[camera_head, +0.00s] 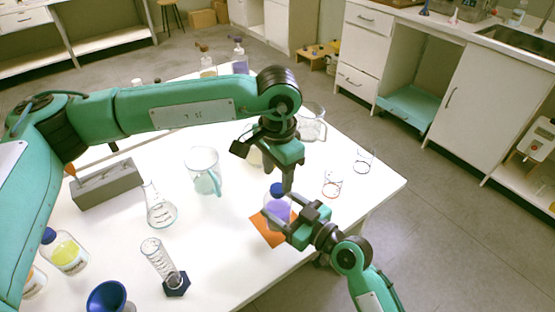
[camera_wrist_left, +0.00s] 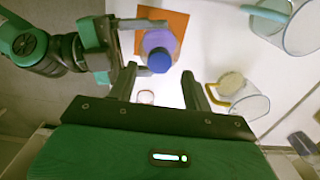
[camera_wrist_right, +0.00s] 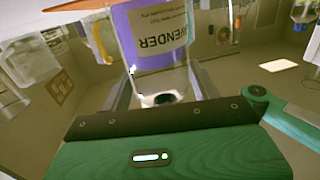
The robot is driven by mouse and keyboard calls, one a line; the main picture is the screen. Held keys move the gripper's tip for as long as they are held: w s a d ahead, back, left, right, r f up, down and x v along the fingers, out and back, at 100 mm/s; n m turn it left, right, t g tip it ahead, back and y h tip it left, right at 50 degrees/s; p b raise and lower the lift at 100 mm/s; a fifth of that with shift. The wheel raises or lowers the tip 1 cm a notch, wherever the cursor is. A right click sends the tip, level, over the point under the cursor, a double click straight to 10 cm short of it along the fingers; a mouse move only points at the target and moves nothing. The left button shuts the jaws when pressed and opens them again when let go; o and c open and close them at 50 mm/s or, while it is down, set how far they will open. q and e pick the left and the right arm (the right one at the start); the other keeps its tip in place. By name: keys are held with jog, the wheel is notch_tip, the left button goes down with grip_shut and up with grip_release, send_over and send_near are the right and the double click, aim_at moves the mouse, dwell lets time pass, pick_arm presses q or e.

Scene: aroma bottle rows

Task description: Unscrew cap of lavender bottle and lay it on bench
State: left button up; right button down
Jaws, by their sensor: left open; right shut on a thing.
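My right gripper (camera_head: 289,217) is shut on the bottle's body from the right. The label, partly reading "VENDER", shows between its fingers in the right wrist view (camera_wrist_right: 158,40). My left gripper (camera_head: 286,188) points down above the bottle. In the left wrist view its fingers are apart, with the cap between and just beyond their tips.
A handled beaker (camera_head: 203,172), a flask (camera_head: 160,208) and a graduated cylinder (camera_head: 160,262) stand left on the white bench (camera_head: 225,255). A red-rimmed glass dish (camera_head: 332,184) stands to the right. Bare bench lies left of the mat and toward the right corner.

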aim_at(277, 187)
pick_arm(q)
jog(key=shift+f, duration=1.85)
jog(key=c, duration=1)
jog(key=shift+c, duration=0.3)
